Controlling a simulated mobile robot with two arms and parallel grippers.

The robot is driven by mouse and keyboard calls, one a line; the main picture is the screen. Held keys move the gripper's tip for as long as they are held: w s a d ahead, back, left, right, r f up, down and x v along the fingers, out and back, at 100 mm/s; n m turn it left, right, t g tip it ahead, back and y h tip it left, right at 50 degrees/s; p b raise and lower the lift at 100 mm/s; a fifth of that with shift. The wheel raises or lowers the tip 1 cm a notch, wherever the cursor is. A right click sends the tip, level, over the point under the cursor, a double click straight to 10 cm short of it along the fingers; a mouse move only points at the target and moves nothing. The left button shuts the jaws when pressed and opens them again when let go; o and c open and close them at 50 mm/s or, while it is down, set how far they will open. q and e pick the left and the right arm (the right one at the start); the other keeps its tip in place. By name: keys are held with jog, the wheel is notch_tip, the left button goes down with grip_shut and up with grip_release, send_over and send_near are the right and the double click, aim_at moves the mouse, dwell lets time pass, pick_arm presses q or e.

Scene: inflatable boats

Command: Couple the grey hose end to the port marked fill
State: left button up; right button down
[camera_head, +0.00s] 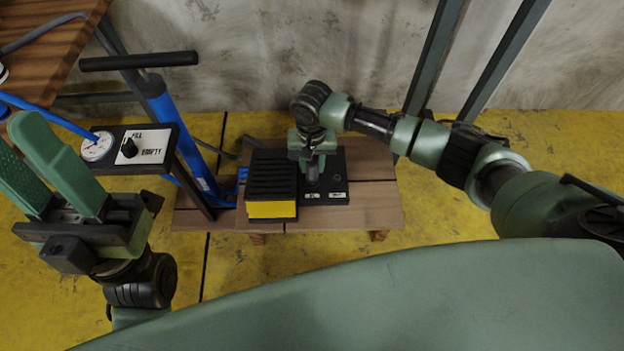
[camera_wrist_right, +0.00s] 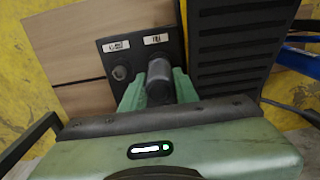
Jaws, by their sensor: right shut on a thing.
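My right gripper (camera_head: 312,165) is shut on the grey hose end (camera_wrist_right: 159,82), a short grey cylinder between its fingers in the right wrist view. It holds the hose end over the black port plate (camera_head: 338,168), at the port beside the label (camera_wrist_right: 156,39) that seems to read fill. That port is hidden behind the hose end, so I cannot tell whether it is seated. The other port (camera_wrist_right: 119,73), by a second label (camera_wrist_right: 117,45), is bare. My left gripper (camera_head: 14,138) is open and empty at the left of the head view.
A black ribbed pedal block with a yellow front (camera_head: 271,209) stands right beside the plate on a low wooden platform (camera_head: 372,205). A blue pump (camera_head: 182,135) and a panel with a gauge and a FILL/EMPTY knob (camera_head: 150,160) stand left. Yellow floor surrounds them.

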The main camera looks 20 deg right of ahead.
jog(key=shift+f, duration=0.6)
dwell(0.3)
jog(key=c, duration=1)
grip_release()
